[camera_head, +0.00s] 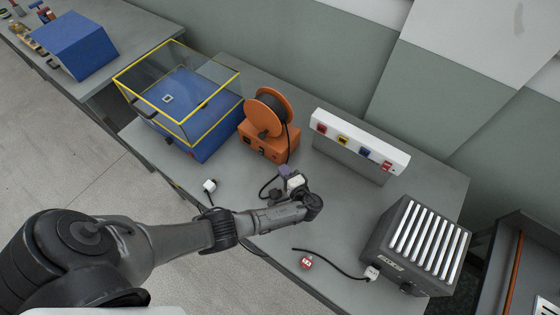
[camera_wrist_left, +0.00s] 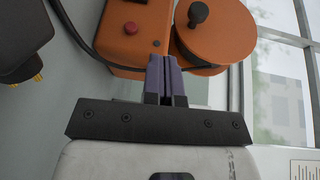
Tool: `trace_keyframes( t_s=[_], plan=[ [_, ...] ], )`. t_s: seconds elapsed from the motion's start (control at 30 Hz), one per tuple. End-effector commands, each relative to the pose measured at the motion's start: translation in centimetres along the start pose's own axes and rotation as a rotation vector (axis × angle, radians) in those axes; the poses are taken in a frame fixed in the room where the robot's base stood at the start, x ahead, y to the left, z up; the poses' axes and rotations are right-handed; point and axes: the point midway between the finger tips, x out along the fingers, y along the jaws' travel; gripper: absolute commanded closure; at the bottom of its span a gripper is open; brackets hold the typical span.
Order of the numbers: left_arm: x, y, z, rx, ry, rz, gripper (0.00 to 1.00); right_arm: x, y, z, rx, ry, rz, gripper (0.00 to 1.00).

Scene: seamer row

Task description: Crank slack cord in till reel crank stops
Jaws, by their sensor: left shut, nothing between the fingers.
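The orange cord reel (camera_head: 268,112) stands on the bench on an orange base (camera_head: 262,143), with black cord wound on its drum. In the left wrist view the reel's orange disc (camera_wrist_left: 222,40) carries a black crank knob (camera_wrist_left: 198,13). My left gripper (camera_head: 285,171) is in front of the reel base, toward the bench's near side. Its purple fingers (camera_wrist_left: 167,72) are shut and empty, pointing at the reel and apart from the knob. A black cord runs down from the reel and passes behind my left gripper. My right gripper is not in view.
A blue box with a yellow-framed clear cover (camera_head: 200,140) stands left of the reel. A white socket panel (camera_head: 358,140) and a dark grey slatted unit (camera_head: 415,245) stand right. A white plug (camera_head: 209,186) and a red plug (camera_head: 306,262) lie on the bench.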

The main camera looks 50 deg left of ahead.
Motion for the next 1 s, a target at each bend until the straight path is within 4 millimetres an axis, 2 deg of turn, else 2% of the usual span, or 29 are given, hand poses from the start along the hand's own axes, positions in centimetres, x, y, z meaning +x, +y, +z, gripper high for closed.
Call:
trace_keyframes(
  t_s=[0.13, 0.3, 0.47, 0.57, 0.7, 1.0],
  plan=[
    [-0.9, 1.0, 0.1, 0.002, -0.001, 0.001, 1.00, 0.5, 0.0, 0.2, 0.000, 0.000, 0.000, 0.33],
    [-1.0, 1.5, 0.3, -0.013, 0.027, 0.024, 1.00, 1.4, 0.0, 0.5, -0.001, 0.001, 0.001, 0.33],
    [-0.9, 1.3, 0.8, -0.047, 0.104, 0.071, 1.00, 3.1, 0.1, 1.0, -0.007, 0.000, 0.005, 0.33],
    [-0.8, 0.4, 1.4, -0.072, 0.172, 0.098, 1.00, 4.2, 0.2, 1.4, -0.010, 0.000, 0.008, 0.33],
    [-1.2, -1.6, 2.5, -0.108, 0.277, 0.117, 1.00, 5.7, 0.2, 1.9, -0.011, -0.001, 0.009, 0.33],
    [-2.5, -6.2, 4.8, -0.158, 0.447, 0.112, 1.00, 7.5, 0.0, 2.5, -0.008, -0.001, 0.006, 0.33]
  ],
)
